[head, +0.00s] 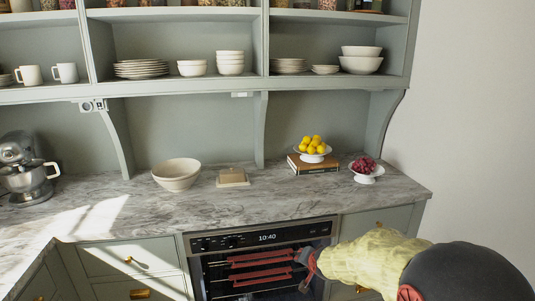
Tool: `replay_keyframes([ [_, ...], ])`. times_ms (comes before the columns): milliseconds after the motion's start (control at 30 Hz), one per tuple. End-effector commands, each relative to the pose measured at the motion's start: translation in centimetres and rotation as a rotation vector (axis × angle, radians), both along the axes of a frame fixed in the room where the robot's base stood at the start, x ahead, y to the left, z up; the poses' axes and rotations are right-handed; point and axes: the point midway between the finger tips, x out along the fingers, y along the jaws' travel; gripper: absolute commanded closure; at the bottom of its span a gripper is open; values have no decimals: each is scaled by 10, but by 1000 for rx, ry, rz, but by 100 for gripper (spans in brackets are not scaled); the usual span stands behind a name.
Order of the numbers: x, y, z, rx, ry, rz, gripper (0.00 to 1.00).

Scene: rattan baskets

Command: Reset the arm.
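My arm reaches in from the lower right, with a pale yellow-green section (372,259) and a large dark rounded section (466,272) nearest the camera. My gripper (304,270), with red and dark parts, is at the arm's far end, in front of the oven door as seen from the head camera. It is small and seen against the dark oven, so I cannot tell whether its fingers are open or shut. I see no object clearly held in it.
An oven (262,236) is under the marble counter (270,205). Shelves (190,95) hold crockery above. The counter's front middle is clear.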

Motion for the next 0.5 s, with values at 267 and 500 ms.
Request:
replay_keyframes([
  [267,-113,-24,91,-130,82,103,68],
  [500,-228,-40,134,-233,163,205,68],
])
